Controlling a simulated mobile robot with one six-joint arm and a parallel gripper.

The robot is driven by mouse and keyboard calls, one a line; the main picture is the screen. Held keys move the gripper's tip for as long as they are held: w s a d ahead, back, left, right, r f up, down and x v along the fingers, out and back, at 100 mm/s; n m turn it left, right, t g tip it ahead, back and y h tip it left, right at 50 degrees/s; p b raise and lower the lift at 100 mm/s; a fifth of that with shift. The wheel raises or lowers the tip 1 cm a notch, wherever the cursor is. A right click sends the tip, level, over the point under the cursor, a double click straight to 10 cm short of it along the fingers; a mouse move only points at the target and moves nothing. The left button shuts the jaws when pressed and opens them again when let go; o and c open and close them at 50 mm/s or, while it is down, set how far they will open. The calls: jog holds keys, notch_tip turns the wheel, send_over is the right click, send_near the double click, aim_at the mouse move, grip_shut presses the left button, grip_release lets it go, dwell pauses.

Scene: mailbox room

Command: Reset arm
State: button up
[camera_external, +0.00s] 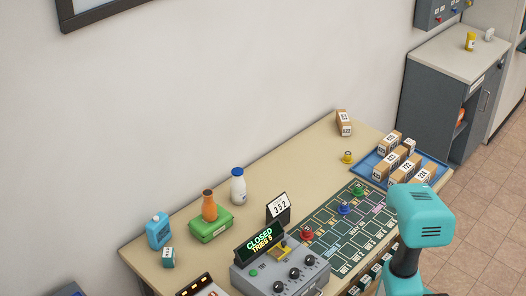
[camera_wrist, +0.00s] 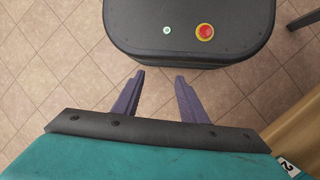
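My arm (camera_external: 418,215), with teal and black links, stands at the lower right of the external view, in front of the table. My gripper (camera_wrist: 159,78) shows in the wrist view as two purple fingers with a clear gap between them. Nothing is between the fingers. They hang over the tiled floor, near my dark rounded base with its red and yellow button (camera_wrist: 204,32). The gripper's fingers cannot be made out in the external view.
A grey cabinet (camera_external: 436,95) stands behind at right. Tiled floor (camera_external: 490,225) is open at right.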

jog(key=s+a+f+n+g+y, duration=0.1)
jog(key=s+a, duration=0.4)
notch_tip(320, 180, up, 14)
jog(key=p, duration=1.4)
jog(key=shift+w+d, duration=0.2)
jog(key=shift+w, duration=0.05)
jog(key=shift+f, duration=0.25)
jog(key=f+b, duration=0.4)
jog(key=b, duration=0.1)
jog(key=shift+s+f, duration=0.2)
jog(key=shift+f, duration=0.1)
